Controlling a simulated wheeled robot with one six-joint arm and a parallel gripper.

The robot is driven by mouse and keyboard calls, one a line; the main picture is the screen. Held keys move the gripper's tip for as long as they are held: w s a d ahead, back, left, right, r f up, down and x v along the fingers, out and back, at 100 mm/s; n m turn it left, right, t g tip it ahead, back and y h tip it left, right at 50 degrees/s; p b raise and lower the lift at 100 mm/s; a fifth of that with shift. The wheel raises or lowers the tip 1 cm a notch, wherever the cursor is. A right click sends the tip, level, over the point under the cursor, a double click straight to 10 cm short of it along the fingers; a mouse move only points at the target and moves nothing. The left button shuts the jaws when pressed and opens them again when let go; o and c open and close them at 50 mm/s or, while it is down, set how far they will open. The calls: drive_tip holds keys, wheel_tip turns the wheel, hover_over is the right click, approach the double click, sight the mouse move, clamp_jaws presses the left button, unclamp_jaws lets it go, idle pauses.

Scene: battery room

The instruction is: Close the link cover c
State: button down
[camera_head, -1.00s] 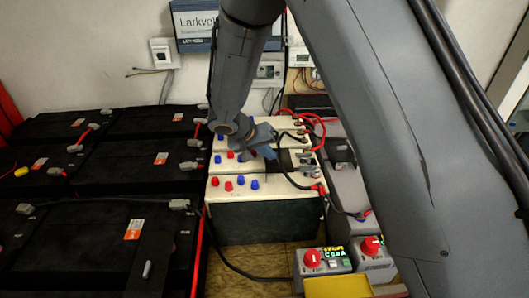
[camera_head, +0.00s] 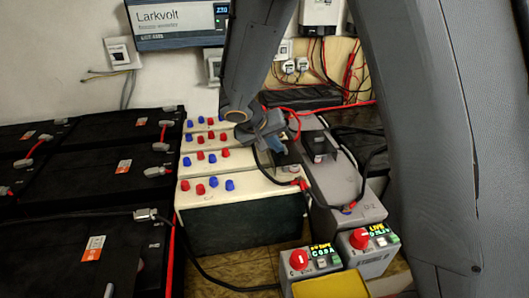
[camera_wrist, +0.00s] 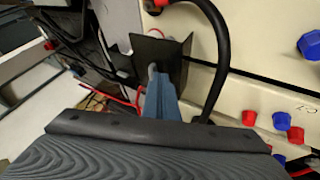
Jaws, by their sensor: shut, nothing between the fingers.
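My gripper (camera_head: 266,138) hangs over the right end of the cream batteries in the head view. In the wrist view its blue-grey fingers (camera_wrist: 156,88) are together and empty. Their tips lie at a dark, folded cover plate (camera_wrist: 165,52) on the edge of a cream battery; I cannot tell whether they touch it. This plate may be link cover c, but I read no letter on it. In the head view a dark cover (camera_head: 286,154) shows just below my gripper, partly hidden by it.
A black cable (camera_wrist: 222,60) loops close beside the plate. Cream batteries (camera_head: 215,192) carry red and blue caps. A grey unit (camera_head: 338,185) with a black raised part (camera_head: 319,146) stands to their right. Black batteries (camera_head: 90,235) fill the left. Two red-knob boxes (camera_head: 308,262) stand in front.

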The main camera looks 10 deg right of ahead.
drive_tip(key=shift+d, duration=0.45)
drive_tip(key=shift+a, duration=0.3)
drive_tip(key=s+a+r+b, duration=0.2)
drive_tip(key=s+a+r, duration=0.2)
drive_tip(key=a+r, duration=0.4)
drive_tip(key=s+d+f+g+y+p, duration=0.1)
drive_tip(key=s+d+f+g+y, duration=0.1)
drive_tip(key=s+d, duration=0.5)
drive_tip(key=s+d+f+g+y+p, duration=0.1)
drive_tip(key=s+d+f+g+y, duration=0.2)
drive_tip(key=s+d, duration=0.4)
drive_tip(key=s, duration=0.7)
drive_tip(key=shift+s+d+f+p, duration=0.25)
drive_tip(key=shift+d+p, duration=0.05)
drive_tip(key=shift+p, duration=0.1)
